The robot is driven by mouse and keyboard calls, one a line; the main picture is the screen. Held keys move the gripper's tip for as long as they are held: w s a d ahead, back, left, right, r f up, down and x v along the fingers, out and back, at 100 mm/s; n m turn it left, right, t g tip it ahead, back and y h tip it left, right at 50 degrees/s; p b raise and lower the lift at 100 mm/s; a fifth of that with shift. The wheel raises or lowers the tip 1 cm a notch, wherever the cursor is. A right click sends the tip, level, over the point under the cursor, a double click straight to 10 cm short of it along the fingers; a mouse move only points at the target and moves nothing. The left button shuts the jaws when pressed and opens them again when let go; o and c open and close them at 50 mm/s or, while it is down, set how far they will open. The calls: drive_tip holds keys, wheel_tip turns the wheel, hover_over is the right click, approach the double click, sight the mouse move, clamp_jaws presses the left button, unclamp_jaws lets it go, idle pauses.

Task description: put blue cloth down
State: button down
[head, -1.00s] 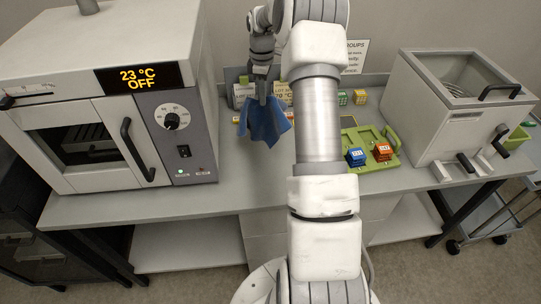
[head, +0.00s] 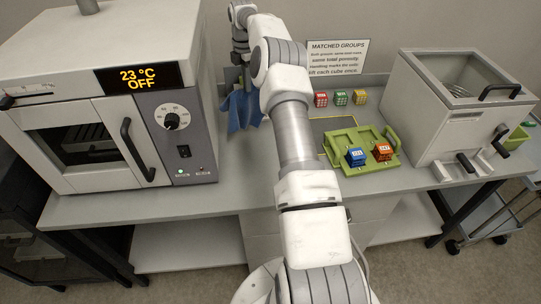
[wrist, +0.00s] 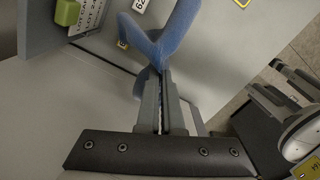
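The blue cloth (head: 243,108) hangs in loose folds beside the oven's right side, above the back of the bench. In the wrist view the blue cloth (wrist: 167,42) is pinched between the fingertips of my gripper (wrist: 160,78), which is shut on it. In the head view my arm hides part of the gripper and the cloth's upper end. Whether the cloth's lower edge touches the bench cannot be told.
An oven (head: 165,90) stands close on the left. A green tray (head: 338,147) holds a blue cube (head: 356,156) and an orange cube (head: 383,152). Several small cubes stand behind it by a sign (head: 336,58). A grey bath (head: 440,110) is at right. The front bench is clear.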

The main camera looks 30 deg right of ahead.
drive_tip(key=shift+n, duration=0.4)
drive_tip(key=s+f, duration=0.6)
drive_tip(key=s, duration=0.1)
drive_tip(key=s+f, duration=0.6)
drive_tip(key=s, duration=0.2)
drive_tip(key=s+d+f, duration=0.1)
drive_tip(key=s+f, duration=0.6)
drive_tip(key=s, duration=0.1)
drive_tip(key=c, duration=0.6)
unclamp_jaws()
drive_tip(key=shift+w, duration=0.1)
